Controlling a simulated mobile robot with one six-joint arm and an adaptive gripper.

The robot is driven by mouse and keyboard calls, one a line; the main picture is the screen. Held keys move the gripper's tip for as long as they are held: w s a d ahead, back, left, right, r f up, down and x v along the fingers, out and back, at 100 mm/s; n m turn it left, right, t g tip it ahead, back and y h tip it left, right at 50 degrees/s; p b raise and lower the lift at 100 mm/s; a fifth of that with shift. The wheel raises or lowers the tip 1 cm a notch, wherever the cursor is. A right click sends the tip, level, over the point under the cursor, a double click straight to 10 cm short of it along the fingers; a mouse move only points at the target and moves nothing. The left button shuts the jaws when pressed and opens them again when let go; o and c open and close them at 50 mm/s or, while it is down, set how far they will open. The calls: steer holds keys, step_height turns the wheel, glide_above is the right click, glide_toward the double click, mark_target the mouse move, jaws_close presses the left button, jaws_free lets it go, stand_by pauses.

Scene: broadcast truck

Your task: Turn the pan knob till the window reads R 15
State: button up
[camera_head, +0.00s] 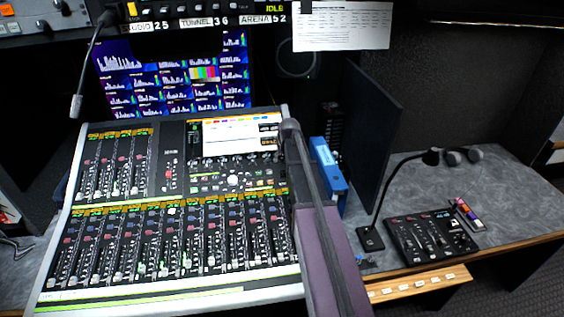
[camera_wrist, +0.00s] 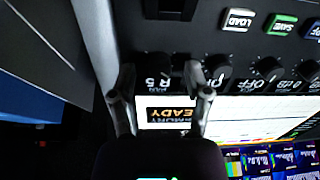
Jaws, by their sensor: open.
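The pan knob (camera_wrist: 157,61) is a small dark round knob on the black panel, in the upper middle of the wrist view. The small window (camera_wrist: 157,84) at its edge appears to read R 5. My gripper (camera_wrist: 161,73) is open, with one fingertip on each side of the knob and a gap between them. I cannot tell whether either finger touches it. In the head view the mixing console (camera_head: 165,215) fills the left half. I cannot make out the pan knob or my fingertips there.
Neighbouring knobs (camera_wrist: 216,67) stand in a row close by the right finger. LOAD and SAVE buttons (camera_wrist: 237,20) lie beyond. A lit screen (camera_wrist: 245,115) is beside the row. On the right, a desk (camera_head: 425,180) carries a small control box (camera_head: 431,237) and a gooseneck microphone (camera_head: 382,205).

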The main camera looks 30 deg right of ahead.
steer(key=shift+f, duration=0.15)
jaws_close()
steer(key=shift+m, duration=0.3)
stand_by(0.3)
steer(key=m, duration=0.5)
steer(key=shift+m, duration=0.4)
steer(key=m, duration=0.5)
steer(key=shift+m+t, duration=0.3)
jaws_free()
